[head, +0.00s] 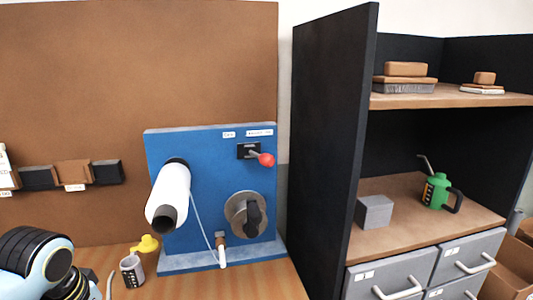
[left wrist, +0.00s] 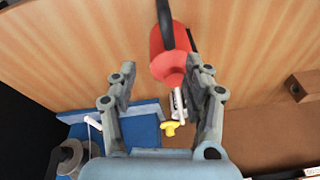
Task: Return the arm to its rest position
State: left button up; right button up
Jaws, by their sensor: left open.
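My left gripper (left wrist: 162,68) is open in the left wrist view, its two fingers apart. A red can with a black handle (left wrist: 168,50) is on the wooden table beyond the fingertips, partly covered by the right-hand finger. I cannot tell whether the finger touches it. In the head view part of my left arm (head: 36,262) comes in at the lower left corner, and its fingers are outside that view. My right gripper is in neither view.
A blue panel (head: 207,145) with a white roll (head: 170,195), a red-knobbed lever (head: 265,159) and a round dial stands on the table. A small cup (head: 131,272) and a yellow piece (head: 146,244) are beside it. A dark shelf with a green can (head: 437,192) is at right.

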pick_arm(q)
jog(key=s+d+r+m+t, duration=0.15)
jog(key=s+r, duration=0.25)
jog(key=s, duration=0.4)
jog(key=s+d+r, duration=0.3)
jog(key=s+r, duration=0.1)
jog(key=s, duration=0.5)
notch_tip(320, 180, down, 42)
jog(key=s+a+g+b, duration=0.2)
jog(key=a+b, duration=0.1)
jog(key=b, duration=1.1)
jog(key=s+f+b, duration=0.5)
jog(key=s+f, duration=0.4)
jog(key=f, duration=0.4)
jog(key=s+f+g+b, duration=0.1)
jog(key=s+f+b, duration=0.4)
jog(key=s+f, duration=0.4)
notch_tip(320, 180, down, 4)
jog(key=shift+a+r, duration=0.1)
jog(key=shift+a, duration=0.15)
jog(key=shift+n, duration=0.25)
